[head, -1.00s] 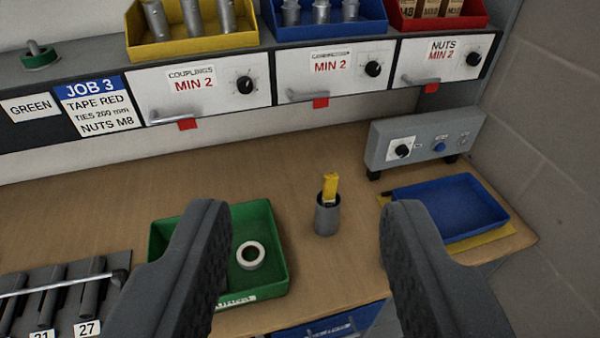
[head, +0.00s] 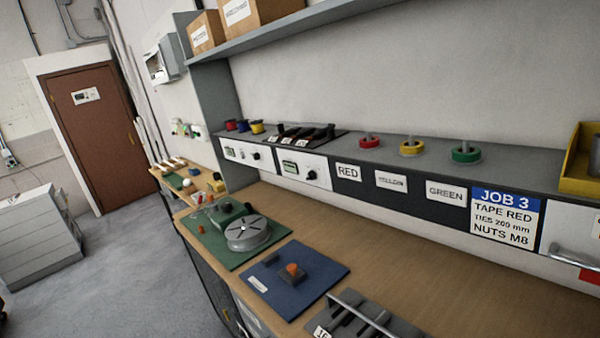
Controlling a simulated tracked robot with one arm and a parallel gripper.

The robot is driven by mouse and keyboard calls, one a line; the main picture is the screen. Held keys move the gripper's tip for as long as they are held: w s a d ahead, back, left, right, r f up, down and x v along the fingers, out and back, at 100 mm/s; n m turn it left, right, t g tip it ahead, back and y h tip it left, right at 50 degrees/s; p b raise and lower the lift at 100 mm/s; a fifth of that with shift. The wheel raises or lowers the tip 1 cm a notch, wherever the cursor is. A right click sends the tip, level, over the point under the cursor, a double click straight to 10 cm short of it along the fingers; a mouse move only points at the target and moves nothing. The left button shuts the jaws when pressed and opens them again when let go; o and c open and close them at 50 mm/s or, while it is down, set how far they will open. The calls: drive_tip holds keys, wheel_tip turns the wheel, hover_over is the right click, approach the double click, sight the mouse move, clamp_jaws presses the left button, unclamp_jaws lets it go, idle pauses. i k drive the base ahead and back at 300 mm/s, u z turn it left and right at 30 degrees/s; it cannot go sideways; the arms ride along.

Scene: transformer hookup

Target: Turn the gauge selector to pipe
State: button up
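No dial clearly marked as the gauge selector can be read in the head view. Two white panels, each with a small greenish display and a dark knob, are set in the front of the raised ledge: a left panel (head: 243,153) and a right panel (head: 303,170). The right panel's knob (head: 311,174) and the left panel's knob (head: 256,156) are too small to show their settings or lettering. My gripper is not in view.
The bench (head: 385,272) holds a green mat (head: 207,240) with a round metal device (head: 248,233), a blue mat (head: 318,283) with an orange-topped block (head: 292,271), and a grey rack (head: 350,320). Tape rolls sit on the ledge. Open floor (head: 110,265) lies left.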

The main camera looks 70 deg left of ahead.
sight(311, 175)
drive_tip(key=u, duration=1.7)
